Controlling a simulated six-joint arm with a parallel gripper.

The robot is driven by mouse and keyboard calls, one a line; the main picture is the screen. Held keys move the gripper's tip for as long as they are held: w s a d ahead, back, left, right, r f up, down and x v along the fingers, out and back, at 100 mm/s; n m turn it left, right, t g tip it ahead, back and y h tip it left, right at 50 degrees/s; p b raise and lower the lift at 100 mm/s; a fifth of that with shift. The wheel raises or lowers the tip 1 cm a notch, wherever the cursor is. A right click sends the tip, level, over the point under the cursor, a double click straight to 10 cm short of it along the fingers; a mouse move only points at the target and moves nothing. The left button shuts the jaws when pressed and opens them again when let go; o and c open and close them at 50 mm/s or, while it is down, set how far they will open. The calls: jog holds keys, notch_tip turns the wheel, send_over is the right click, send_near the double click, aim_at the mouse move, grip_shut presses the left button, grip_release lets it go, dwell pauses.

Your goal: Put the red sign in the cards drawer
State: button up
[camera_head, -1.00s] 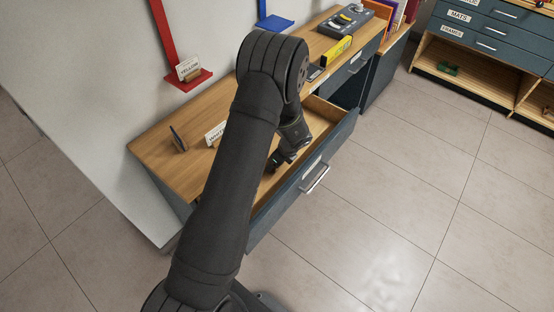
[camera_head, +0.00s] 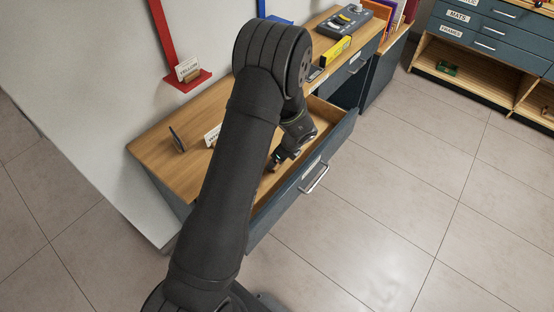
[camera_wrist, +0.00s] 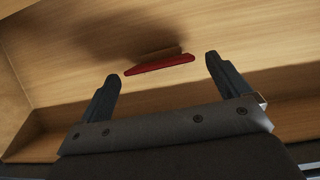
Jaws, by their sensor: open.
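The red sign (camera_wrist: 160,65) shows in the wrist view as a thin red strip with a wooden base, on the wooden floor of the open drawer (camera_wrist: 60,65). My gripper (camera_wrist: 160,75) is open, its two fingers on either side of the sign's line of sight and apart from it. In the head view my gripper (camera_head: 275,162) is over the open drawer (camera_head: 318,173), whose label is too small to read. My arm hides part of the drawer there, and I cannot make out the red sign in that view.
A white card (camera_head: 213,135) and a small dark upright piece (camera_head: 178,139) stand on the wooden counter (camera_head: 160,157). A yellow box (camera_head: 337,50) and a grey control panel (camera_head: 346,20) are further back. The floor at the right is clear.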

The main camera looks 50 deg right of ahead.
jog(key=v, duration=0.8)
jog(key=x, duration=1.2)
jog(key=shift+f, duration=0.25)
notch_tip(320, 180, up, 2)
jog(key=shift+r, duration=0.5)
